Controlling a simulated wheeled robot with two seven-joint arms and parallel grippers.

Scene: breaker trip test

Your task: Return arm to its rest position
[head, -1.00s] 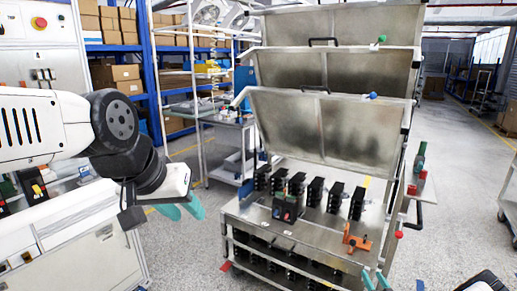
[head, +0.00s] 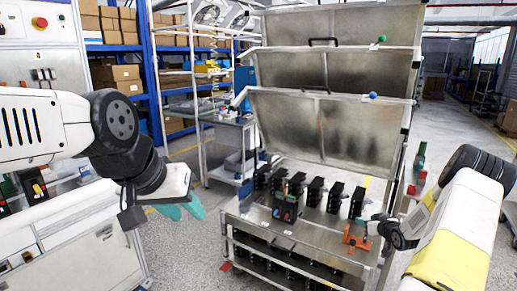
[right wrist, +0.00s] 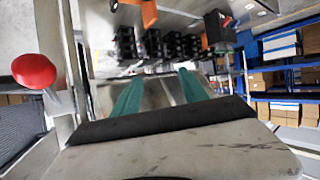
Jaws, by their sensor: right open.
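My left gripper (head: 184,208) hangs at the left in the head view, with its teal fingers apart and nothing between them. My right arm reaches in from the right edge, its dark wrist (head: 402,235) over the right front of the metal trolley (head: 232,212). In the right wrist view, the teal fingers of my right gripper (right wrist: 160,88) are wide apart and empty. In the head view that gripper is mostly hidden by the wrist, close to an orange part (head: 355,238) on the trolley; I cannot tell whether they touch.
Several black breakers (head: 315,190) stand on the trolley, beside a black device (head: 286,207). Tilted metal panels (head: 325,125) rise behind them. A red knob (right wrist: 33,72) is close at the left of the right wrist view. A white cabinet (head: 85,235) stands at left; floor at right is open.

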